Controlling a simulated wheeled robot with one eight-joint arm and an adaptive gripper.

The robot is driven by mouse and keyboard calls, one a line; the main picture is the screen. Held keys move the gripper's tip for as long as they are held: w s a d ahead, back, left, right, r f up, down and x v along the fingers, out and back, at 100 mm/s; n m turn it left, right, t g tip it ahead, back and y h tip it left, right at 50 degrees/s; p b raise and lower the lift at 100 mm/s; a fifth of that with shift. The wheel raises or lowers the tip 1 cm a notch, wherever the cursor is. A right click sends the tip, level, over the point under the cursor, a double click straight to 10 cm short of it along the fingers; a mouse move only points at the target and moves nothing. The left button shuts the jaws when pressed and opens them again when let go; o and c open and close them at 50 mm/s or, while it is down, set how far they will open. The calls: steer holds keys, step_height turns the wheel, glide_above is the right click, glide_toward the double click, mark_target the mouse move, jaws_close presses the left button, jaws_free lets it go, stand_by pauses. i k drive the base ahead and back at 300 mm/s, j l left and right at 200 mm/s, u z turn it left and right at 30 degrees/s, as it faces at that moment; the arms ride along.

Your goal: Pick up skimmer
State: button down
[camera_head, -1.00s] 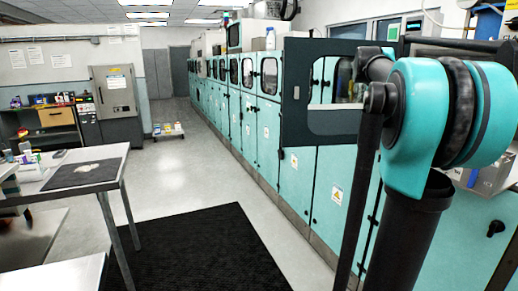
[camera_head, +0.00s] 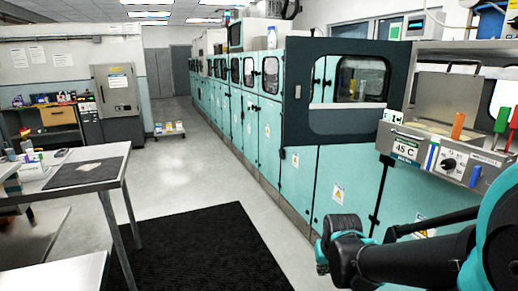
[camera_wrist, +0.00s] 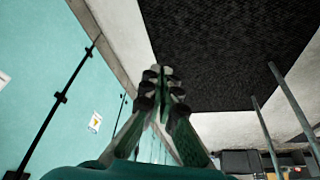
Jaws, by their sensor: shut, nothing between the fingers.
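I cannot make out a skimmer for certain in either view. Coloured handle-like pieces stand at the machine's open bay at the right of the head view: an orange one (camera_head: 458,126), a green one (camera_head: 502,119) and a red one (camera_head: 512,128). Which of them, if any, belongs to a skimmer cannot be told. My gripper (camera_wrist: 164,78) shows in the wrist view, shut and empty, with bare floor and the black mat beyond it. In the head view my arm crosses the lower right, below the bay, and my gripper cannot be made out there.
The bay's front panel (camera_head: 444,160) has a 45 C display and a knob. A dark-framed window door (camera_head: 346,122) stands left of it. Teal cabinets run into the distance. A black mat (camera_head: 205,250) lies on open floor, and a metal table (camera_head: 115,165) stands at left.

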mark_target(502, 120)
steer(key=z, duration=1.45)
